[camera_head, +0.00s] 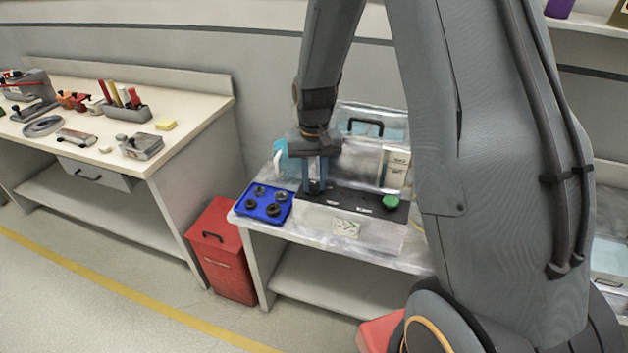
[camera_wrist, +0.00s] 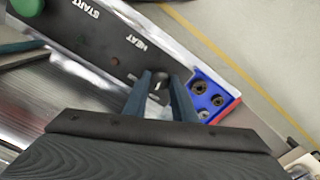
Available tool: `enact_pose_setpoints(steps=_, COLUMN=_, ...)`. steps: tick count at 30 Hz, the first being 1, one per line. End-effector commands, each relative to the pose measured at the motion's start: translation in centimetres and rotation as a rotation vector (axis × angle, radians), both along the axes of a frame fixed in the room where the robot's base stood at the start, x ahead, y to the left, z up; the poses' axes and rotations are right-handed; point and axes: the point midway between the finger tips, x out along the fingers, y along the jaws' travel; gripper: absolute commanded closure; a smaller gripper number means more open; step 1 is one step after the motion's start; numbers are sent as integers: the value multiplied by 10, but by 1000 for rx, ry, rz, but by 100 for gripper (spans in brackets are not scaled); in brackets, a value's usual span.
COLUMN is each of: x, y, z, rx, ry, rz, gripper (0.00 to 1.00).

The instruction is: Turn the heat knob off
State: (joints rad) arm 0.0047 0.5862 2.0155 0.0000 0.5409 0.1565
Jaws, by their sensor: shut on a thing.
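The heat knob (camera_wrist: 160,79) is a small dark knob with a light mark, on the black top panel (camera_wrist: 112,42) of a grey metal machine (camera_head: 335,228). The word HEAT is printed beside it in the wrist view. My gripper (camera_wrist: 160,88) points down at the panel with its two blue-grey fingers on either side of the knob, shut on it. In the head view my gripper (camera_head: 316,184) is at the left end of the panel, and the knob is mostly hidden by the fingers. A green button (camera_head: 391,202) is at the panel's right end, near the START label.
A blue tray (camera_head: 240,207) with several dark rings sits left of the machine. Behind the machine stands a clear-lidded case (camera_head: 345,124) with a dark handle. A red bin (camera_head: 222,250) stands on the floor at left. A cluttered workbench (camera_head: 190,108) is farther left.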

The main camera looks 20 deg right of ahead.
Motion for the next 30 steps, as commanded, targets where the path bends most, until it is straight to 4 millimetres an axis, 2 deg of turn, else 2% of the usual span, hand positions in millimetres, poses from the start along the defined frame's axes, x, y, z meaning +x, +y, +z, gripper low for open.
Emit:
enact_pose_setpoints(steps=15, x=2, y=0, z=2, rx=0, ry=-5, rz=22, gripper=98)
enact_pose_setpoints(steps=16, x=2, y=0, z=2, rx=0, ry=-5, rz=21, gripper=74)
enact_pose_setpoints(steps=19, x=2, y=0, z=2, rx=0, ry=-4, rz=21, gripper=57)
enact_pose_setpoints(steps=30, x=1, y=0, z=4, rx=0, ry=-3, rz=21, gripper=57)
